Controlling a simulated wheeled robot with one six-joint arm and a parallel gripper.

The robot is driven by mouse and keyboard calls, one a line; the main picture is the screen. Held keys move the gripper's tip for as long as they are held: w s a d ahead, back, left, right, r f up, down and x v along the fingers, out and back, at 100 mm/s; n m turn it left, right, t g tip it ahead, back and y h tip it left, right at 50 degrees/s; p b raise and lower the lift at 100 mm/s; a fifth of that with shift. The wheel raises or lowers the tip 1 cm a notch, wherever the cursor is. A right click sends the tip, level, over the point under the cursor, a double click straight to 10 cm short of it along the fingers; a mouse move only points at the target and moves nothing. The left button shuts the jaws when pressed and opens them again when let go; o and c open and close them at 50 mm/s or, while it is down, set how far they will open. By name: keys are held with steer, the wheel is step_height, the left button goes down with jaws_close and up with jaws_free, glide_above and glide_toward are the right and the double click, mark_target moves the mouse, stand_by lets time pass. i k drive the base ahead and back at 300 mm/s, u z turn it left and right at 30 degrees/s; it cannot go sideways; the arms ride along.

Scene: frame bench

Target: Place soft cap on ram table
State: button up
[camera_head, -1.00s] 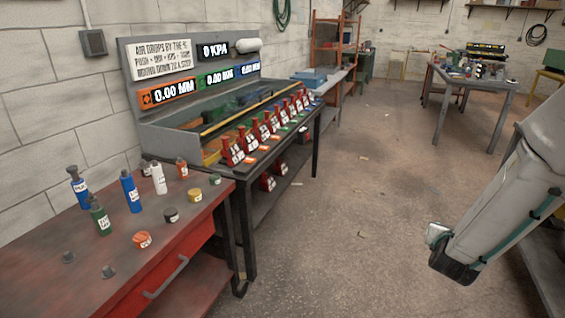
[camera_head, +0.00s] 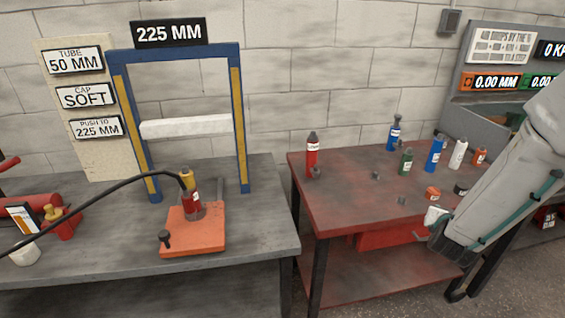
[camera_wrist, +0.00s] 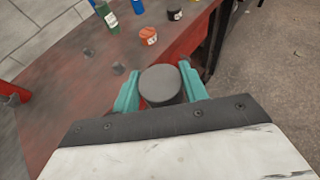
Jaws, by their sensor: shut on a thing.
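My gripper (camera_wrist: 159,70) is shut on a dark grey round cap (camera_wrist: 160,86), its teal fingers on either side. No label shows on it, so I cannot read its type. The cap is held over the front of the red bench. The grey table (camera_head: 262,205) at left bears a blue frame (camera_head: 122,95) and a red ram (camera_head: 194,203) with a yellow top on an orange plate (camera_head: 205,240). A sign (camera_head: 85,97) reads CAP SOFT.
The red bench (camera_head: 340,200) holds several bottles, a red bottle (camera_head: 312,158) and an orange cap (camera_head: 432,193). A black hose (camera_head: 100,192) arcs over the grey table to the ram. A gap separates table and bench. The grey table's right front is bare.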

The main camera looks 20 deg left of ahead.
mark_target(114, 247)
steer(key=u, duration=1.55)
